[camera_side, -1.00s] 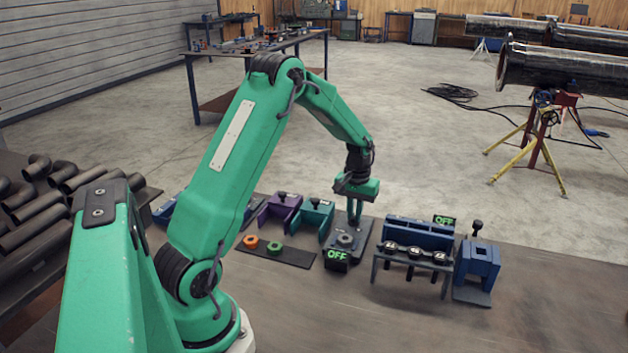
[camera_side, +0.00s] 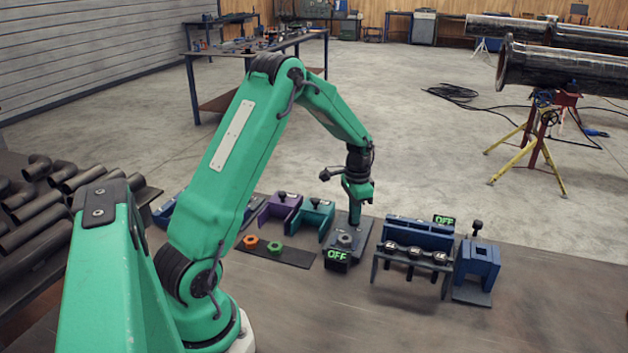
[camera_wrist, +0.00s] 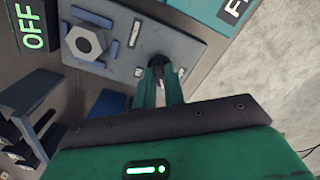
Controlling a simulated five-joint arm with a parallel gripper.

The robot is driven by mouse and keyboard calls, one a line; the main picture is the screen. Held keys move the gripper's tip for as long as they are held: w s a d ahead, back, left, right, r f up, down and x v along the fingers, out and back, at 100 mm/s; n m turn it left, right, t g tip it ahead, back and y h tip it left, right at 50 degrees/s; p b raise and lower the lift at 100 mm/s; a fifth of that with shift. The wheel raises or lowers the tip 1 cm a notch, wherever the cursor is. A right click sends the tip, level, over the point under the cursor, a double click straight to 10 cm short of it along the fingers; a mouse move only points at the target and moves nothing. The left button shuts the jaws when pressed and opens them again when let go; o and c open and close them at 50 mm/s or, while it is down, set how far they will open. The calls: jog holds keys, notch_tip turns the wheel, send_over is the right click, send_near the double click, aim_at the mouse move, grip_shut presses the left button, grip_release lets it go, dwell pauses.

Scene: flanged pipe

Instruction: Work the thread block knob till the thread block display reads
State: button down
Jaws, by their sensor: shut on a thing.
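The thread block is a grey-blue plate (camera_side: 336,238) with a hex nut (camera_side: 344,241) on a round boss; the plate also shows in the wrist view (camera_wrist: 118,70). Its display (camera_side: 336,256) at the front reads OFF in green; the display also shows in the wrist view (camera_wrist: 33,27). My gripper (camera_side: 355,222) points down at the back right of the plate. In the wrist view its fingers (camera_wrist: 158,78) are shut on the dark thread block knob (camera_wrist: 159,60), which they partly hide. Small marks lie on the plate around the knob.
A teal bracket (camera_side: 314,218) and a purple bracket (camera_side: 280,208) stand to the left. A dark strip (camera_side: 288,257) carries an orange nut and a green nut. A blue rack (camera_side: 418,236) with an OFF display (camera_side: 444,220) and a blue block (camera_side: 477,264) stand close on the right.

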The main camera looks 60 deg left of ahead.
jog(key=shift+r+m, duration=0.1)
jog(key=shift+m, duration=1.2)
jog(key=c, duration=1.5)
grip_release()
jog(key=shift+r, duration=3.85)
